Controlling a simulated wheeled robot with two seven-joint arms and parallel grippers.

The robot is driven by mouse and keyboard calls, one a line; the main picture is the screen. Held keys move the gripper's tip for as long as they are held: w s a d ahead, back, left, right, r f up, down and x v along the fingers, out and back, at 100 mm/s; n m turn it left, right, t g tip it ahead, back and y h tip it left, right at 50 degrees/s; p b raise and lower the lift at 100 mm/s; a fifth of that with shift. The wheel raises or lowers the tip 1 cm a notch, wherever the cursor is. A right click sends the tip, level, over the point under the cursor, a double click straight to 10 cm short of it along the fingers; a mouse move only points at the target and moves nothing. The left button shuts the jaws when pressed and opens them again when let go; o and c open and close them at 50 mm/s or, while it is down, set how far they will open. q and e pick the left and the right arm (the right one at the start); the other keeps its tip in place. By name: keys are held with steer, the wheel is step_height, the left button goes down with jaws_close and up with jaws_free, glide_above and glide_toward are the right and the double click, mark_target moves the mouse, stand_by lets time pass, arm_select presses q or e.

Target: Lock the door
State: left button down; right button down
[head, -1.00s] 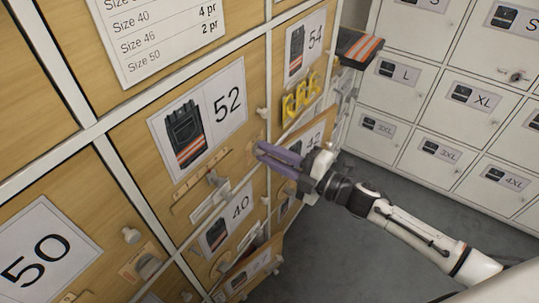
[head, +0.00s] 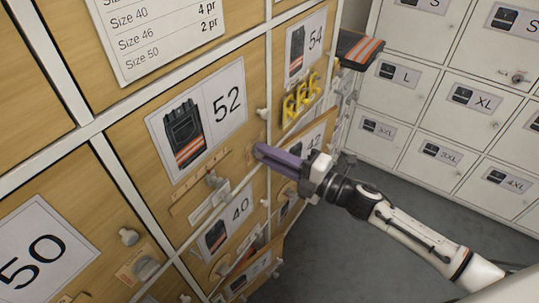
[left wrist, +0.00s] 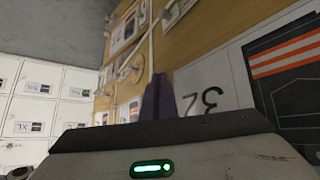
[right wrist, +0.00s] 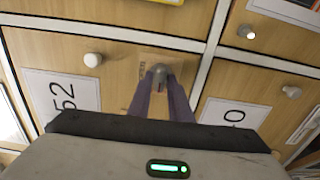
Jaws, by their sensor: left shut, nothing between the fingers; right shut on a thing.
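The door with the 52 label (head: 205,120) is wooden and sits flush in the white locker frame. In the right wrist view, a grey turn knob (right wrist: 159,70) stands on a small wooden plate (right wrist: 146,98) on this door, near its edge. My right gripper (head: 258,152) is shut on the turn knob; its purple fingers hide much of it, and I cannot tell which way it is turned. A round pull knob (right wrist: 93,60) is beside the plate. My left gripper (left wrist: 160,85) is shut and empty, beside a wooden door front; it is outside the head view.
White lockers with size labels (head: 465,97) stand at the right. A lower compartment front (head: 250,275) juts out. Grey floor (head: 340,240) is clear.

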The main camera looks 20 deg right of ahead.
steer(key=c, duration=1.8)
jaws_free()
steer(key=shift+s, duration=0.1)
steer(key=v, duration=1)
steer(key=shift+d, duration=0.1)
steer(key=s+a+f+m+g+h, duration=0.2)
steer(key=s+a+f+m+h, duration=0.1)
steer(key=s+f+m, duration=0.5)
steer(key=s+a+f+m+g+h, duration=0.3)
steer(key=s+f+m+h, duration=0.2)
steer(key=s+f+m, duration=0.4)
step_height(320, 180, down, 3)
steer(key=m, duration=0.6)
steer(key=shift+s+a+m+g+p, duration=0.2)
steer(key=shift+a+m+g+p, duration=0.1)
